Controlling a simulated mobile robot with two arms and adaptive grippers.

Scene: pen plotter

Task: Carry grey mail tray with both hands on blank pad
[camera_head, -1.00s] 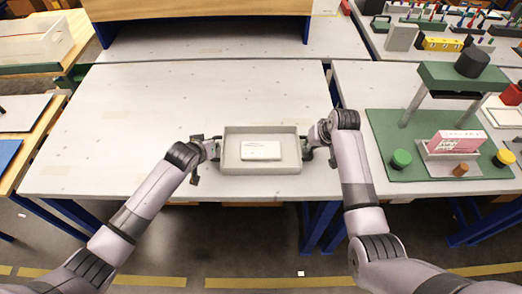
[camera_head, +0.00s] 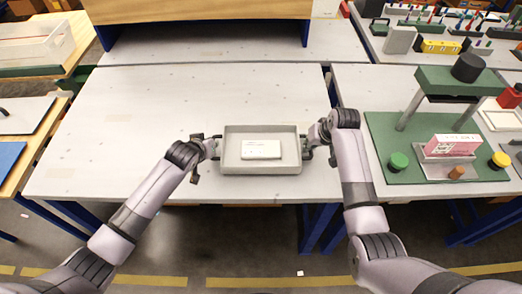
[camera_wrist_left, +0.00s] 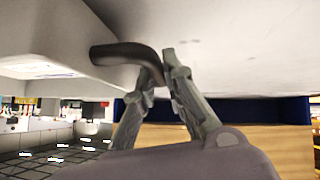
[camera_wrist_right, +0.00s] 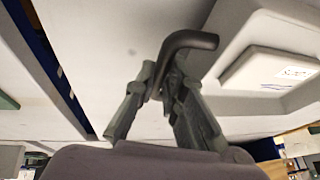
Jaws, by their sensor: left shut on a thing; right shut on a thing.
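The grey mail tray (camera_head: 230,170) is at the front of the middle table in the head view, with a white pad-like block (camera_head: 261,149) inside it. My left gripper (camera_head: 214,148) is at the tray's left end; in the left wrist view its fingers (camera_wrist_left: 160,80) are shut on a dark bent handle (camera_wrist_left: 125,52). My right gripper (camera_head: 309,145) is at the right end; in the right wrist view its fingers (camera_wrist_right: 165,88) are shut on the other dark handle (camera_wrist_right: 188,40). I cannot tell whether the tray is touching the table. No separate blank pad is identifiable.
The pale middle table (camera_head: 130,120) is mostly clear behind and left of the tray. To the right, a green fixture board (camera_head: 385,130) holds a pink-and-white box (camera_head: 452,145) and green and yellow buttons. A raised wooden shelf (camera_head: 200,10) stands at the back.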

